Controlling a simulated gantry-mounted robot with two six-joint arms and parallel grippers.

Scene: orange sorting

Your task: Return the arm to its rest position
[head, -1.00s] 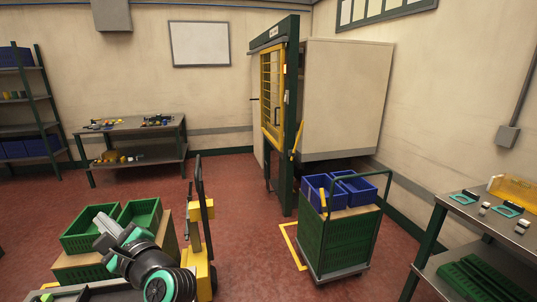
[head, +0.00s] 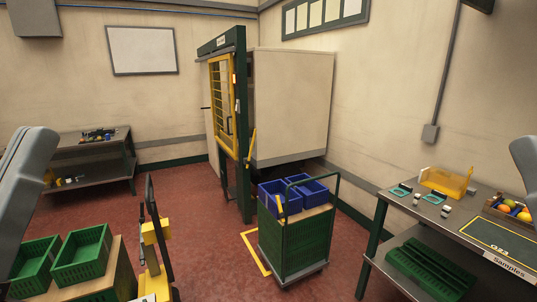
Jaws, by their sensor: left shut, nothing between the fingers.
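At the left edge of the head view only a smooth grey link of my left arm shows, tilted, above and left of the green crates; its fingers are out of the picture. A small part of my right arm shows at the right edge, and its gripper is also out of view. No orange is seen in a gripper.
Two green crates (head: 82,256) stand at the lower left beside a yellow lift truck (head: 155,235). A trolley (head: 296,245) carries blue bins (head: 281,197). A yellow-framed door (head: 223,110) stands behind. Red floor (head: 205,230) is open between the trolley and lift truck.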

